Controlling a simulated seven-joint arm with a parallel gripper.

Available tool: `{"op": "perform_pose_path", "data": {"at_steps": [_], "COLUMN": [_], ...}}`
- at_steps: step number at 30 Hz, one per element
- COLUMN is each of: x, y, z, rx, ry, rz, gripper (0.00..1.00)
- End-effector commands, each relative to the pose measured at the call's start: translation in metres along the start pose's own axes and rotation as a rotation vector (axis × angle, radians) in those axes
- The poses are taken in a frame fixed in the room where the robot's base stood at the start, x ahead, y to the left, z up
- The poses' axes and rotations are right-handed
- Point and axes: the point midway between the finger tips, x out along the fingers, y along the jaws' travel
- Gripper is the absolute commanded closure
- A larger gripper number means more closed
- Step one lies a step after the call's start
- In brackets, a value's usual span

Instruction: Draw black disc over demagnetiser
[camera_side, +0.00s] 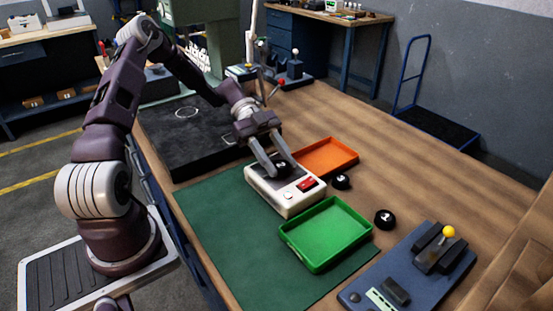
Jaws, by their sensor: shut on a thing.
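The demagnetiser (284,203) is a cream box with a red switch on its right part. It stands at the back edge of the green mat. My gripper (281,170) is over its top, pointing down, shut on a black disc (282,167). The disc is at or just above the top plate; I cannot tell whether it touches. Two more black discs with white marks lie on the wooden table to the right, one (341,181) near the orange tray and one (385,219) farther right.
An orange tray (345,150) stands behind the demagnetiser and a green tray (347,258) in front of it on the green mat (222,233). A blue fixture with a yellow knob (405,269) is at the front right. A dark slab (185,155) lies left. The back right table is clear.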

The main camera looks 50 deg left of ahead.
Motion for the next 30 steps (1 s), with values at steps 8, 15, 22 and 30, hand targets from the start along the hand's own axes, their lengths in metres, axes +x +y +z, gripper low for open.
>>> {"op": "perform_pose_path", "data": {"at_steps": [8, 15, 22, 30], "x": [-0.011, -0.021, -0.027, -0.036], "y": [0.000, 0.000, 0.000, 0.000], "z": [0.005, 0.009, 0.013, 0.019], "rx": [-0.002, -0.001, -0.001, -0.002], "ry": [-0.002, -0.001, -0.001, -0.002], "rz": [-0.002, -0.003, -0.002, -0.003], "gripper": [1.00, 1.00, 1.00, 1.00]}}
